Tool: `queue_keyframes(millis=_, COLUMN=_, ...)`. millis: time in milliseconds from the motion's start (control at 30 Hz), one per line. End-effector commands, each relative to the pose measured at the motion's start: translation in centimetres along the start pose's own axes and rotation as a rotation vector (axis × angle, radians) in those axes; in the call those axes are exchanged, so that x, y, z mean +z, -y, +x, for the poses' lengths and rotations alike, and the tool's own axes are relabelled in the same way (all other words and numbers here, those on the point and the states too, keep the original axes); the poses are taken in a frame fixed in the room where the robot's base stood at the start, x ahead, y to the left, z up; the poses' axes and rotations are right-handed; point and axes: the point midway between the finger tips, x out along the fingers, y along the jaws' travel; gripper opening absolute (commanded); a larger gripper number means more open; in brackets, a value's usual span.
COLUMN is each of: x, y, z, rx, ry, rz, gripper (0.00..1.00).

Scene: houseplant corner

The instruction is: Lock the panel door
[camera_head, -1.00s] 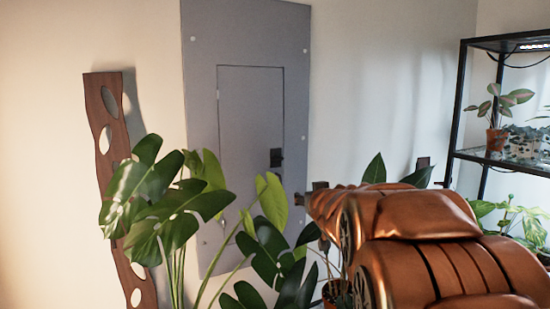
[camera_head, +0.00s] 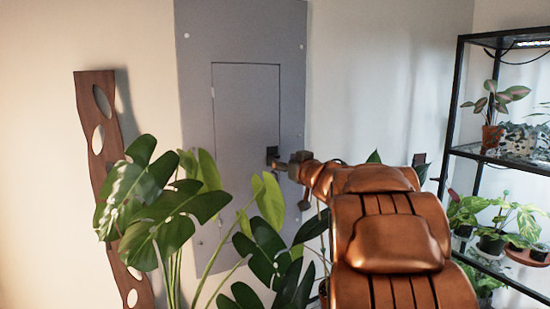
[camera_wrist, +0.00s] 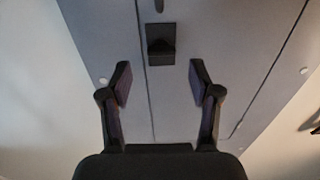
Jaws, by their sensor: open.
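The grey panel door (camera_head: 245,115) sits flush in a grey wall panel (camera_head: 195,100) and looks closed. Its small black latch (camera_head: 272,153) is at the right edge of the door, partly covered by my gripper in the head view. In the wrist view the black latch (camera_wrist: 161,43) is just beyond and between my fingertips. My gripper (camera_wrist: 160,82) is open and empty, with one finger to each side of the latch's line. In the head view my gripper (camera_head: 284,163) is close to the latch; whether it touches cannot be told.
A large-leaved plant (camera_head: 160,205) stands in front of the panel's lower part, close below my arm. A wavy wooden board (camera_head: 100,150) leans on the wall at left. A black shelf (camera_head: 470,150) with potted plants stands at right.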

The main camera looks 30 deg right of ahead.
Motion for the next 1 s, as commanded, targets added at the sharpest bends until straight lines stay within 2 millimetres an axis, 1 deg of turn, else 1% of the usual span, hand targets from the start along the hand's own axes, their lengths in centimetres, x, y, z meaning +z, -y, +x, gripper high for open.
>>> queue_keyframes(millis=33, x=-0.1, y=0.1, z=0.7, rx=-0.003, ry=-0.001, rz=-0.002, gripper=0.62)
queue_keyframes(millis=100, x=-0.3, y=0.2, z=1.6, rx=-0.004, ry=-0.003, rz=-0.002, gripper=0.62)
queue_keyframes(millis=300, x=-0.1, y=0.2, z=3.2, rx=-0.004, ry=-0.001, rz=0.000, gripper=0.62)
queue_keyframes(millis=500, x=-0.1, y=0.3, z=3.9, rx=-0.004, ry=-0.001, rz=-0.001, gripper=0.62)
queue_keyframes(millis=733, x=-0.1, y=0.3, z=3.9, rx=-0.004, ry=-0.002, rz=-0.001, gripper=0.62)
queue_keyframes(millis=767, x=-0.1, y=0.3, z=3.9, rx=-0.004, ry=-0.002, rz=-0.001, gripper=0.61)
queue_keyframes(millis=1000, x=-0.1, y=0.3, z=3.9, rx=-0.004, ry=-0.002, rz=-0.001, gripper=0.36)
